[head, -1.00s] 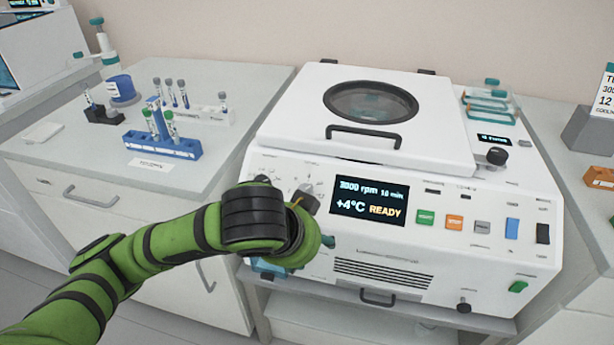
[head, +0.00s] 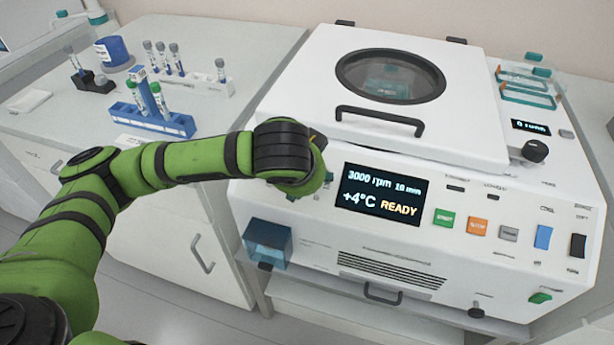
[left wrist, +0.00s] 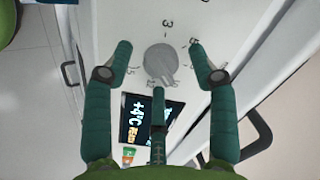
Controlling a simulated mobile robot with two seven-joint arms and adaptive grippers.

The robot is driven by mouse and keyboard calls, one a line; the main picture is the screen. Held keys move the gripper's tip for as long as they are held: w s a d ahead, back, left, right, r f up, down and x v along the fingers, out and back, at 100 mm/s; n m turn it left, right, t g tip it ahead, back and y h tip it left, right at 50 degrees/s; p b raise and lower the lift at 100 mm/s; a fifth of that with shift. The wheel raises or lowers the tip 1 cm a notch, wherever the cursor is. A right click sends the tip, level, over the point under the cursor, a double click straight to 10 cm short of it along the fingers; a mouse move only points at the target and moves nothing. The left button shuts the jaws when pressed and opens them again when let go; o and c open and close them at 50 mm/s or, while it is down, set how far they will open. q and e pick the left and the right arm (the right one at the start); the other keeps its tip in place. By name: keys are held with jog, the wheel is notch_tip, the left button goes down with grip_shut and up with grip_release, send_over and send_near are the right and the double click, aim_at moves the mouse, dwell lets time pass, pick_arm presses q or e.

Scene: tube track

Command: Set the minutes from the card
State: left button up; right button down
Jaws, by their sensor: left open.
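The centrifuge's display (head: 377,195) reads "3000 rpm 10 min", "+4°C" and "READY"; part of it shows in the left wrist view (left wrist: 172,112). A round grey knob (left wrist: 160,62) with printed marks around it, one a "3", is on the white panel in the left wrist view. My left gripper (left wrist: 161,50) is open, one finger on each side of the knob, with gaps visible. In the head view my left gripper (head: 300,165) covers the panel left of the display and hides the knob. The card is not readable now; at most a sliver shows at the right edge.
The centrifuge lid (head: 390,90) is closed, with a black handle. Coloured buttons, including a green one (head: 444,218), lie right of the display. A blue tube rack (head: 150,120) stands on the left bench. A translucent blue box (head: 268,243) hangs at the centrifuge's lower left.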

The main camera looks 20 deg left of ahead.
pick_arm(q)
jog(key=shift+w, duration=0.1)
jog(key=c, duration=1.1)
jog(key=shift+c, duration=0.2)
jog(key=shift+r+m+p, duration=0.1)
jog(key=shift+m+p, duration=0.4)
jog(key=shift+p, duration=0.25)
jog(key=m+p, duration=0.5)
jog(key=p, duration=0.1)
jog(key=shift+r+p, duration=0.1)
jog(key=shift+p, duration=0.2)
jog(key=shift+f+m+p, duration=0.25)
jog(key=shift+m+p, duration=1.25)
jog(key=shift+m, duration=0.3)
pick_arm(e)
notch_tip(320, 180, up, 11)
jog(key=w, duration=0.1)
jog(key=shift+r, duration=0.1)
